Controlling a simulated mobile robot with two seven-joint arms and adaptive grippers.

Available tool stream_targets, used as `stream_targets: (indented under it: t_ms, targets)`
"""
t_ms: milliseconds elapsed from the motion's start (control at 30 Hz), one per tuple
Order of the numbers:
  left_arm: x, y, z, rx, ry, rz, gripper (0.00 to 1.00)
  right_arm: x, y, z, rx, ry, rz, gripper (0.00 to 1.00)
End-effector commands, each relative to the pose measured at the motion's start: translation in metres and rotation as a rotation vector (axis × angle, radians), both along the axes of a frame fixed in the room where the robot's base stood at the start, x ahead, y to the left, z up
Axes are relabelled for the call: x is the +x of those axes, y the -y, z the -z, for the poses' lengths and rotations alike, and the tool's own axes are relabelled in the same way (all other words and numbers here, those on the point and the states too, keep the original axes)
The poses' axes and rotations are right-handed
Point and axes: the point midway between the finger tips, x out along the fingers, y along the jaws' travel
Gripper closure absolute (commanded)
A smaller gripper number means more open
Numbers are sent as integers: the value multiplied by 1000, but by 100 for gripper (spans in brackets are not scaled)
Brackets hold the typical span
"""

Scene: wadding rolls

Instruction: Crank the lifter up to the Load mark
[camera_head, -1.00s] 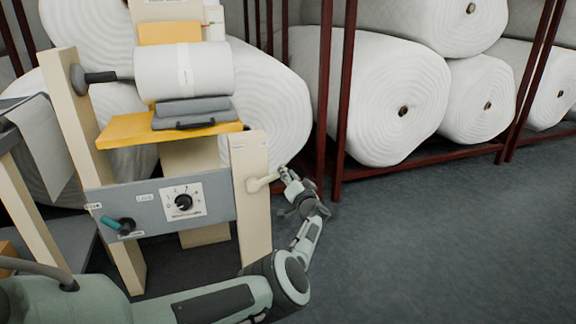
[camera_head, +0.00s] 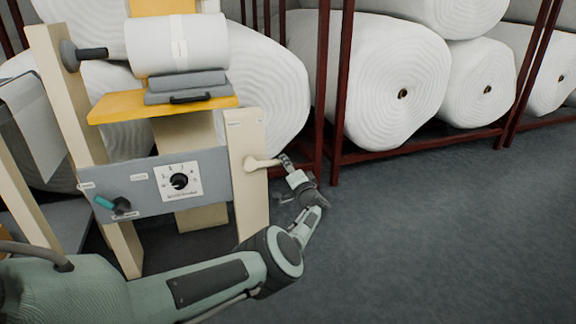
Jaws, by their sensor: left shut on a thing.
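The lifter is a cream-posted frame with a yellow platform (camera_head: 118,108) and a grey front panel (camera_head: 150,205). Its cream crank (camera_head: 261,163) sticks out to the right from the right post (camera_head: 247,205). My left gripper (camera_head: 284,161) is shut on the outer end of the crank. The fingers are small here and partly hide the handle. The panel carries a dial (camera_head: 179,182) with a black knob and a teal-handled lever (camera_head: 106,204). Small labels show on the panel and post, too small to read surely. My right gripper is not in view.
A white wadding roll (camera_head: 190,42) hangs on a spindle above a grey block (camera_head: 185,88) on the platform. Large rolls (camera_head: 375,90) lie in dark red racks (camera_head: 342,85) behind. The grey floor (camera_head: 440,240) at right is clear.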

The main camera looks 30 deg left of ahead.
Motion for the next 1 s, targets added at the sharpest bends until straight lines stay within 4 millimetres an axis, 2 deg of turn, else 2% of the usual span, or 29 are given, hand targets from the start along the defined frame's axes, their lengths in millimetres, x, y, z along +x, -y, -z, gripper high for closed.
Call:
stream_targets:
  t_ms: [33, 233, 267, 367, 767, 1000]
  targets:
    - [-8, -3, 14, -19, -7, -13, 100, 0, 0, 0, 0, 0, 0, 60]
    - [-8, -4, 13, -19, -4, -16, 100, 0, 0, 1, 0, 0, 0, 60]
    - [-8, -4, 13, -18, -4, -17, 68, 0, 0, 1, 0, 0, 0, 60]
    - [-8, -4, 12, -16, -3, -16, 57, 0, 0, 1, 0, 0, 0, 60]
    - [-6, -2, 7, -9, -1, -9, 57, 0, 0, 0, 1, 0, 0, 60]
    - [-15, 11, 8, -9, 0, -9, 57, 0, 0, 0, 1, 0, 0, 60]
